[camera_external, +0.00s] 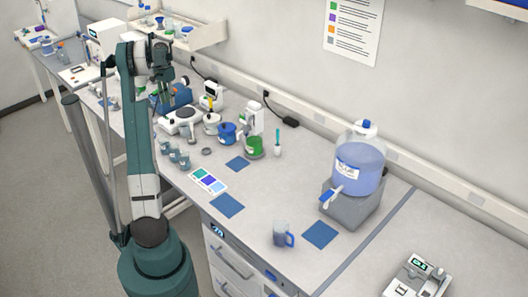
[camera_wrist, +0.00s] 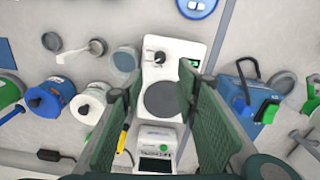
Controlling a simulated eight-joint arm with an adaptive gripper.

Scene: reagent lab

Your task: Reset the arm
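My gripper (camera_external: 166,97) hangs from my raised arm at the left of the external view, fingers pointing down, above the bench's left part. In the wrist view its two green fingers (camera_wrist: 160,78) stand apart with nothing between them, so it is open and empty. Below it, seen through the gap, is a white device with a round grey plate (camera_wrist: 161,99); it also shows in the external view (camera_external: 181,119). My gripper is clear of it.
A blue pot (camera_external: 227,132), a green pot (camera_external: 254,147) and small beakers stand on the bench. A large blue-filled dispenser (camera_external: 359,168) stands on the right, with a mug (camera_external: 282,234) and blue mats (camera_external: 320,235) nearby. The front middle bench has free room.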

